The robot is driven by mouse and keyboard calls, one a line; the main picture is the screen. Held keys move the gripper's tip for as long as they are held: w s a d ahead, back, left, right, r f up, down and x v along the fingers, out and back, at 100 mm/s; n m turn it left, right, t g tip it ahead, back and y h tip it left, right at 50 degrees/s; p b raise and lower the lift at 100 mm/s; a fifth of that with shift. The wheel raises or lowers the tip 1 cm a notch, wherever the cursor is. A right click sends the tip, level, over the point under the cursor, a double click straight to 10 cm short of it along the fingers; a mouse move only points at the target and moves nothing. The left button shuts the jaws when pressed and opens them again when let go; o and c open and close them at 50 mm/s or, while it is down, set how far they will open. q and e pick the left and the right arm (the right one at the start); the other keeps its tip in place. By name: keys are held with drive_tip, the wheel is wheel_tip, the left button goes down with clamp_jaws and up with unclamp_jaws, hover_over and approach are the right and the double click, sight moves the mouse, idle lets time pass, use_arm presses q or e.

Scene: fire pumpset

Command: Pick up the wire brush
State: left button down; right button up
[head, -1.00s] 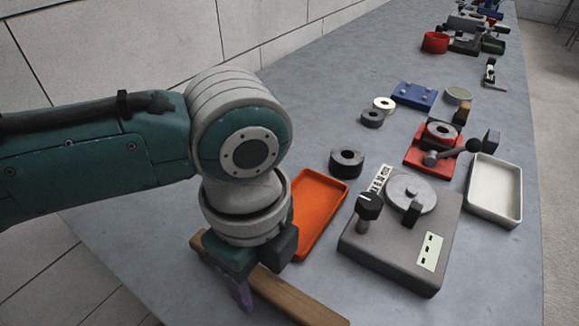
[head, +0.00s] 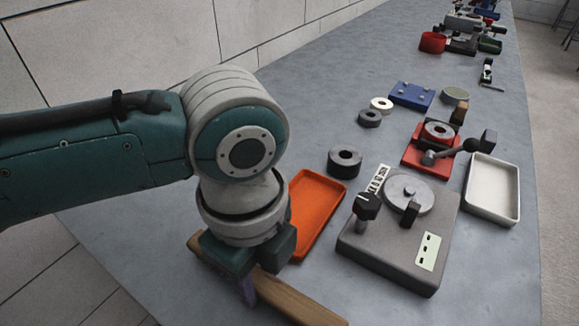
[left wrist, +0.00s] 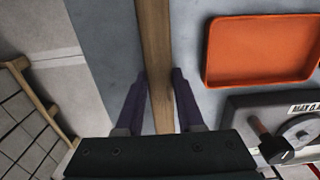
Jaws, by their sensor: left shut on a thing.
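A long, straight wooden bar (head: 292,300), which looks like the wire brush's handle, lies across the near left of the bench in the head view. No bristles show. My left gripper (head: 247,292) points down over the bar near its left end, just in front of the orange tray. In the left wrist view, the bar (left wrist: 154,35) runs from the top edge down between the two purple fingers of my left gripper (left wrist: 160,82), one on each side. The gripper is shut on it. My right gripper is in neither view.
An orange tray (head: 312,232) is close right of my left gripper. A grey machine (head: 385,248) with a round plate and black knob stands right of it. A black ring (head: 345,161), a red fixture (head: 420,160) and a white tray (head: 492,190) lie beyond. The bench's left side is bare.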

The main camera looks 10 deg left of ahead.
sight(260, 279)
use_arm(q)
drive_tip(key=shift+r, duration=0.2)
wheel_tip(260, 279, up, 20)
drive_tip(key=p, duration=0.4)
drive_tip(key=shift+p, duration=0.3)
drive_tip(key=c, duration=1.1)
unclamp_jaws()
clamp_jaws()
